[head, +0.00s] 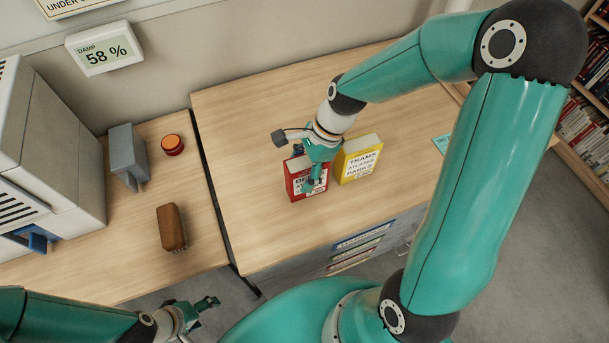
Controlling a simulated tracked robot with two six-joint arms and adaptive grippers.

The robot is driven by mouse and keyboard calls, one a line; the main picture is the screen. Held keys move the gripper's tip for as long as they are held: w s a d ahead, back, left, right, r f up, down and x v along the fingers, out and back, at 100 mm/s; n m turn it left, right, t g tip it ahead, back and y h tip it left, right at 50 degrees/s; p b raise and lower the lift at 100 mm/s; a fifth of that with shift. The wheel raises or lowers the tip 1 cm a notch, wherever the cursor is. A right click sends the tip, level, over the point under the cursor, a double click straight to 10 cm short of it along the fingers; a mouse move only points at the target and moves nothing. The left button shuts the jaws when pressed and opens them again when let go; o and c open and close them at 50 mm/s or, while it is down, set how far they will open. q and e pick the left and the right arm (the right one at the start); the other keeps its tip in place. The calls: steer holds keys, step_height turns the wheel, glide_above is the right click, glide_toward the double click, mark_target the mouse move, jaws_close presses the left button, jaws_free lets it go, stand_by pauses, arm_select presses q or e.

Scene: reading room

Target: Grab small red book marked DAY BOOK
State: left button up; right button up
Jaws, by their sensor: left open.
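A red book (293,185) stands on the wooden top at the centre. Its white label is partly covered by my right gripper, and I cannot read its full title; the visible letters seem to start with "DE". My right gripper (311,175) is at this book, with one finger across its front face. The other finger is hidden, so I cannot tell whether it grips the book. My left gripper (208,303) is open and empty, low in front of the left counter, far from the books.
A yellow book (359,160) marked with trams, atlases and parks stands close to the right of the red book. The left counter holds a brown brush (172,227), an orange-red round tin (172,145) and a grey upright object (128,157). The wooden top (255,225) is clear left of the books.

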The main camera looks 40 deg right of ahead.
steer(key=c, duration=1.3)
jaws_close()
steer(key=shift+r, duration=0.1)
